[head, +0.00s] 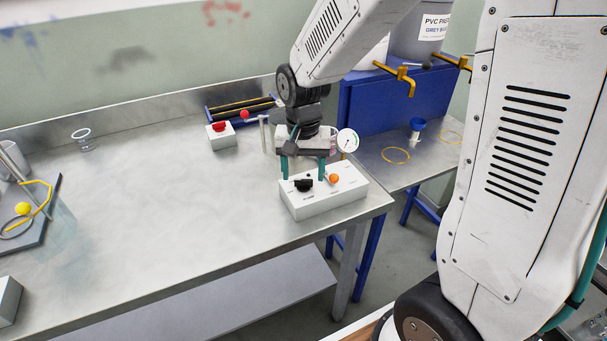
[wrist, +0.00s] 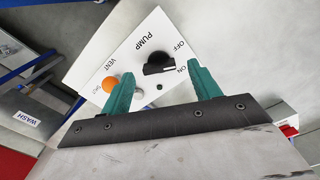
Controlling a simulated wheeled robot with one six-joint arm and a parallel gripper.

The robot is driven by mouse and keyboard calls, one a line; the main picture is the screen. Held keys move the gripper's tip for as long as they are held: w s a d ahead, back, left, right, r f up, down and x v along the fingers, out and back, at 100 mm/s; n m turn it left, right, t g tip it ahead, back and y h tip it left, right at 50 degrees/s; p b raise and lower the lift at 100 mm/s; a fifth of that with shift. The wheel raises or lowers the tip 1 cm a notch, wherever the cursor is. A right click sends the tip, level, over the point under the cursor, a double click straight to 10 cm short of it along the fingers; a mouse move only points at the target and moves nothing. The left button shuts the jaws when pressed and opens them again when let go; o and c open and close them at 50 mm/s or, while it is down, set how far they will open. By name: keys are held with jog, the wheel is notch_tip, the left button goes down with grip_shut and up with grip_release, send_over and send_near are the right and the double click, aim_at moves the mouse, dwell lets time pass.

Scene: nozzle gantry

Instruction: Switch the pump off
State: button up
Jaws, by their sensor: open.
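The white control box (head: 325,198) stands near the right front corner of the steel bench. A black rotary knob (head: 303,185) sits on its top face. In the wrist view the knob (wrist: 159,65) is beside the printed word PUMP, with OFF and ON printed to its right. I cannot tell for sure which mark it points at. An orange ball-ended VENT lever (wrist: 110,84) is to the left of the knob. My gripper (head: 303,173) is open above the box, its teal fingers on either side of the knob. In the wrist view my gripper (wrist: 163,80) holds nothing.
A round gauge (head: 347,140) stands just behind the box. A red button box (head: 221,135) and slim clear tubes (head: 265,133) stand behind left. Blue shelving (head: 385,110) is at the back right. The middle of the bench is clear.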

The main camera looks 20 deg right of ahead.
jog(key=shift+f, duration=0.9)
jog(key=c, duration=1)
jog(key=shift+n, duration=2.7)
jog(key=o, duration=1)
